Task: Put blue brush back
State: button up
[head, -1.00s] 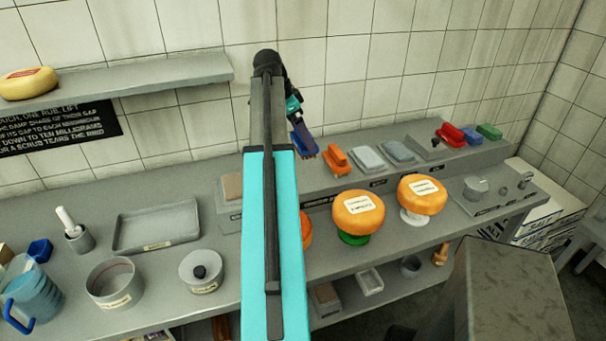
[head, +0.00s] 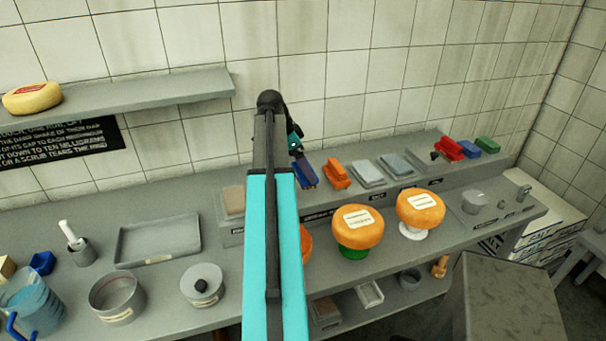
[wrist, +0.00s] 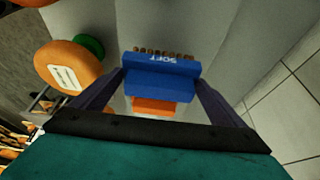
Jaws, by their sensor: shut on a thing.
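The blue brush, marked SOFT, with brown bristles (wrist: 160,72), is between the two fingers of my gripper (wrist: 155,90) in the wrist view. In the head view the brush (head: 306,175) hangs from my gripper (head: 298,157), just left of the orange brush (head: 336,173) on the raised back shelf (head: 290,211). The orange brush also shows in the wrist view (wrist: 154,105). I cannot tell whether the blue brush touches the shelf. My arm hides part of the shelf to its left.
Grey blocks (head: 368,173), a red brush (head: 448,149), another blue item (head: 470,147) and a green one (head: 487,144) lie along the shelf to the right. Orange cheese wheels on a green stand (head: 358,226) and a white stand (head: 420,208) are in front.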

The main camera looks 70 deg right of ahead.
aim_at(301, 171)
jog(key=shift+f+p, duration=0.65)
jog(key=shift+f, duration=1.2)
jog(key=shift+f, duration=0.2)
jog(key=o, duration=0.7)
jog(key=shift+r, duration=0.1)
jog(key=b+v, duration=0.3)
jog(key=v, duration=0.9)
jog(key=shift+r, duration=0.1)
